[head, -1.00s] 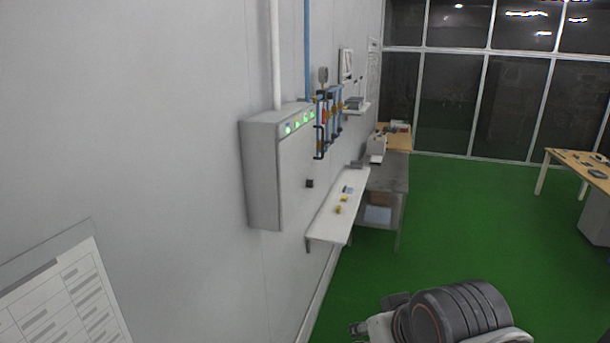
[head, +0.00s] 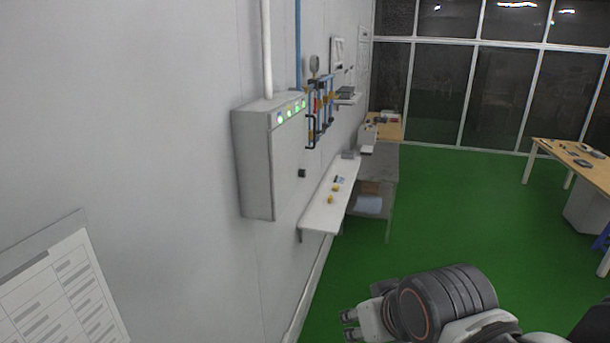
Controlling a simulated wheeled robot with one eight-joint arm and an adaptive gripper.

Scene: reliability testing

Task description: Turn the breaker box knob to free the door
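The breaker box (head: 255,165) is a grey cabinet on the left wall, with a row of green lights along the top of its front. Its door (head: 287,155) looks closed. A small dark knob (head: 302,173) sits on the right part of the door. My gripper (head: 347,324) is at the bottom of the view, well below and nearer than the box, touching nothing. Its fingertips point left and look apart, with nothing seen between them.
A white wall shelf (head: 325,205) with small yellow items juts out just below and beyond the box. Blue pipes with a gauge (head: 314,66) are behind it. A paper chart (head: 62,285) hangs at the near left. The green floor (head: 450,205) is open to the right.

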